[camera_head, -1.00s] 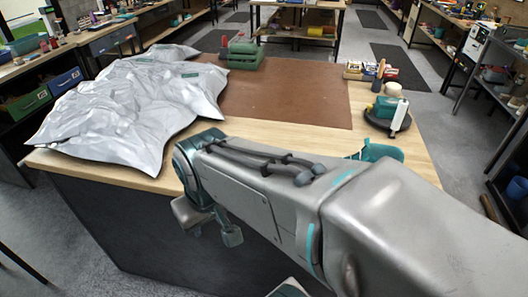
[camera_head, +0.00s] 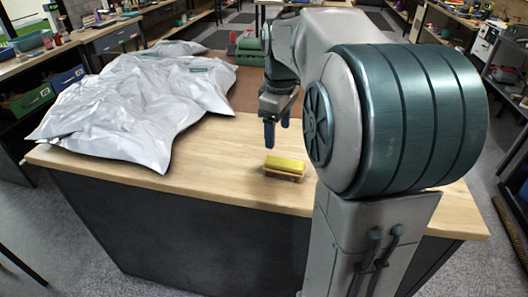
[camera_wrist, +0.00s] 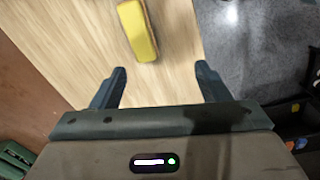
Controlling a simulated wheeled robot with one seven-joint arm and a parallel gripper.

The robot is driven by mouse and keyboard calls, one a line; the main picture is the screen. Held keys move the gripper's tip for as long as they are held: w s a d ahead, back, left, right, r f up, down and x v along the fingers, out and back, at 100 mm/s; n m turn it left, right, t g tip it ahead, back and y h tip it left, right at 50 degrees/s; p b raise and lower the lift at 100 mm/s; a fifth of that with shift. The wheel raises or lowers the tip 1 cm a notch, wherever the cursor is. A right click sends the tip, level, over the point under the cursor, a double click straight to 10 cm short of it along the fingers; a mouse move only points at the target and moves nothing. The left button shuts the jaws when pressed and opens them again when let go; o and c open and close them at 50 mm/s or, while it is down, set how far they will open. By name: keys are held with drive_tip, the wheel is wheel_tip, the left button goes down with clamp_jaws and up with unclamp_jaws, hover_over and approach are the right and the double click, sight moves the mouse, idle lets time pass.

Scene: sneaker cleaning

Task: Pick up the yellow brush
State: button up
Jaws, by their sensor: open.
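The yellow brush (camera_head: 285,166) lies on the light wooden bench top near its front edge, yellow side up with a brown layer below. It also shows in the wrist view (camera_wrist: 137,31), ahead of the fingers and a little left of the gap's middle. My gripper (camera_head: 276,133) points down above the bench, behind the brush in the head view and apart from it. In the wrist view my gripper (camera_wrist: 159,84) has its two fingers spread, with nothing between them but bare wood below.
A large crumpled silver sheet (camera_head: 140,105) covers the left of the bench top (camera_head: 215,150). A brown mat (camera_head: 245,92) and a green item (camera_head: 250,45) are at the back. The wood around the brush is clear. My arm hides the right side.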

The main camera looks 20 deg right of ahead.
drive_tip(key=w+d+n, duration=0.2)
drive_tip(key=w+d, duration=0.1)
drive_tip(key=b, duration=0.1)
hover_over(285, 161)
drive_tip(key=shift+g, duration=0.3)
drive_tip(key=f, duration=0.8)
drive_tip(key=shift+w+a+f, duration=0.1)
drive_tip(key=shift+w+f, duration=0.1)
drive_tip(key=shift+f, duration=0.05)
drive_tip(key=shift+s+f, duration=0.15)
drive_tip(key=shift+f, duration=1.3)
drive_tip(key=shift+s+f, duration=0.15)
drive_tip(key=shift+f, duration=1.3)
drive_tip(key=c, duration=1.1)
